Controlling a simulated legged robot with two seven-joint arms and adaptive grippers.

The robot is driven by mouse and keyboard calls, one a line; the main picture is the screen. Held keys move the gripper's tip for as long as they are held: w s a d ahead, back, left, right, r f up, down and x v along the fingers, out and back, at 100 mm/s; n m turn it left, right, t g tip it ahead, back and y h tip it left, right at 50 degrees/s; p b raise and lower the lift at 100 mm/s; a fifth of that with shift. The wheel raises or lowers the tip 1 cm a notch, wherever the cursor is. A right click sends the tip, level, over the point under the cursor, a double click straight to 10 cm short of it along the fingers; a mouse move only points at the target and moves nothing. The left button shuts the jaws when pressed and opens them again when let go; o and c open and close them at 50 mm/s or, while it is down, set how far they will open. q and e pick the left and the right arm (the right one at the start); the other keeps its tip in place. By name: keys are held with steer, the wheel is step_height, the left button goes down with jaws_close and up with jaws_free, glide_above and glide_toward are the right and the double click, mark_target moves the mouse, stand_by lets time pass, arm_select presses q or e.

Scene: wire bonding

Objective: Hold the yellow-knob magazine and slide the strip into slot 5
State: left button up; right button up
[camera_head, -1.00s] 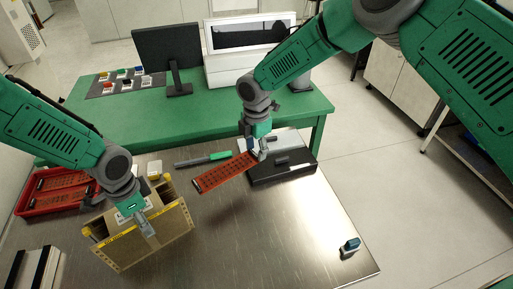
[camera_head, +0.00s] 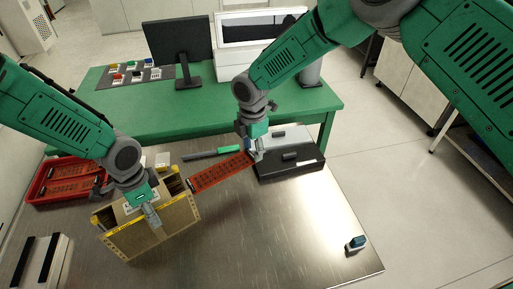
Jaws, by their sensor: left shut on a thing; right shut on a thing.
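The magazine (camera_head: 160,238) is a tan box with yellow edges, standing on the steel table at the left. My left gripper (camera_head: 153,216) is shut on it at its near upper side. A yellow knob is not clearly seen. The strip (camera_head: 220,173) is a long orange-red perforated plate. My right gripper (camera_head: 252,153) is shut on its right end and holds it slanting down to the left. The strip's left end is right beside the magazine's right upper end. I cannot tell whether it touches or enters a slot. The slots are too small to tell apart.
A red tray (camera_head: 38,198) with more strips lies behind left. A green-handled tool (camera_head: 228,150) and a black-and-silver box (camera_head: 290,163) lie behind the strip. A small blue-topped block (camera_head: 356,243) is at front right. The steel table (camera_head: 265,235) is clear in front.

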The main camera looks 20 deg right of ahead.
mark_target(224, 168)
steer(key=shift+a, duration=0.3)
steer(key=shift+s+a, duration=0.1)
steer(key=shift+a, duration=0.2)
steer(key=shift+m, duration=0.4)
stand_by(1.9)
steer(key=shift+a, duration=0.1)
steer(key=shift+s+a, duration=0.4)
steer(key=shift+a, duration=0.85)
steer(key=shift+s+a, duration=0.4)
steer(key=shift+a, duration=0.8)
steer(key=shift+s+a, duration=0.4)
steer(key=shift+a, duration=0.85)
steer(key=shift+a, duration=0.1)
steer(key=o, duration=1)
steer(key=shift+o, duration=0.2)
steer(key=shift+r, duration=0.1)
